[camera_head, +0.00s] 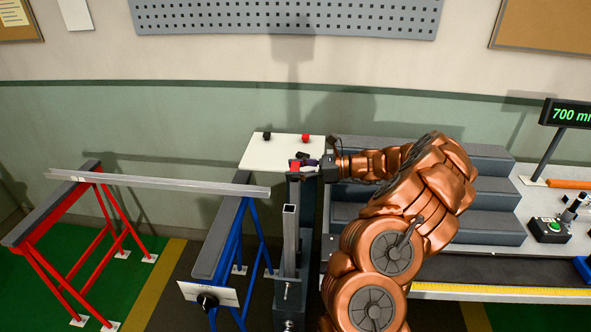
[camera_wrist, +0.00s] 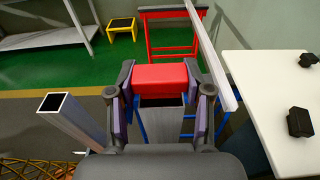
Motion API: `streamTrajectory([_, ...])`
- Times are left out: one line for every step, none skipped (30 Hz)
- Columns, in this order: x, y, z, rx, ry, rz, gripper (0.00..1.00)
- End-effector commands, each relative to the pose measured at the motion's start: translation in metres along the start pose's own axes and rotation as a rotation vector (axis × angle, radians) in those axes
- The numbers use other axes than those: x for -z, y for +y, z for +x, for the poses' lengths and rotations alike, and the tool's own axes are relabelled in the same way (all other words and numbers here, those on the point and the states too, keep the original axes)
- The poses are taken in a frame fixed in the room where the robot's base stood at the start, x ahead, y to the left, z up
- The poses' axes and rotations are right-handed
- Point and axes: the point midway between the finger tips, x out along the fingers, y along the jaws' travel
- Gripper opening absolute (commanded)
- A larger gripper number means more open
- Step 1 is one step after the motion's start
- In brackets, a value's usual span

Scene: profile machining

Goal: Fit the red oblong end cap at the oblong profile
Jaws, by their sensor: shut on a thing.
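The red oblong end cap (camera_wrist: 160,78) is held between the two fingers of my gripper (camera_wrist: 162,90). In the head view the red cap (camera_head: 295,164) shows at the tip of my gripper (camera_head: 306,168), above the upright posts. In the wrist view a grey upright profile (camera_wrist: 162,118) stands directly below the cap, between the fingers. It appears to be the oblong profile. Whether the cap touches it or sits in it cannot be told. A second upright profile (camera_wrist: 66,112) with an open square top stands to the left; in the head view this open tube (camera_head: 289,228) is in front.
A white table (camera_head: 262,152) behind holds a black piece (camera_head: 267,137) and a small red piece (camera_head: 305,138). A long grey bar (camera_head: 180,186) lies across red (camera_head: 72,240) and blue (camera_head: 228,238) trestles. Grey steps (camera_head: 485,200) and a workbench lie right of my arm.

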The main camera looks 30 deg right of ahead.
Motion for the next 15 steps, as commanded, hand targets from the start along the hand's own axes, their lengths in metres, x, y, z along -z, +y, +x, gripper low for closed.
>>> streamTrajectory([0.0003, 0.0, 0.0, 0.0, 0.0, 0.0, 0.36])
streamTrajectory([0.0006, -0.0001, 0.0, 0.0, 0.0, 0.0, 0.36])
streamTrajectory([0.001, -0.0001, 0.0001, 0.0, 0.0, 0.0, 0.36])
streamTrajectory([0.0015, -0.0001, 0.0001, 0.0, 0.0, 0.0, 0.36])
streamTrajectory([0.0019, -0.0001, 0.0001, 0.0, 0.0, 0.0, 0.36])
streamTrajectory([0.0027, -0.0001, 0.0003, 0.0, 0.0, 0.0, 0.36])
streamTrajectory([0.0033, -0.0001, 0.0004, 0.0, 0.0, 0.0, 0.36])
streamTrajectory([0.004, -0.0001, 0.0005, 0.0, 0.0, 0.001, 0.36])
streamTrajectory([0.0048, -0.0002, 0.0006, 0.0, 0.0, 0.001, 0.36])
streamTrajectory([0.0054, -0.0002, 0.0007, 0.0, 0.0, 0.001, 0.36])
streamTrajectory([0.0061, -0.0002, 0.0008, 0.0, 0.0, 0.001, 0.36])
streamTrajectory([0.0069, -0.0002, 0.0009, 0.0, 0.0, 0.001, 0.36])
streamTrajectory([0.0075, -0.0002, 0.001, 0.0, 0.0, 0.001, 0.36])
streamTrajectory([0.008, -0.0002, 0.001, 0.0, 0.0, 0.001, 0.36])
streamTrajectory([0.0088, -0.0002, 0.0012, 0.0, 0.0, 0.001, 0.36])
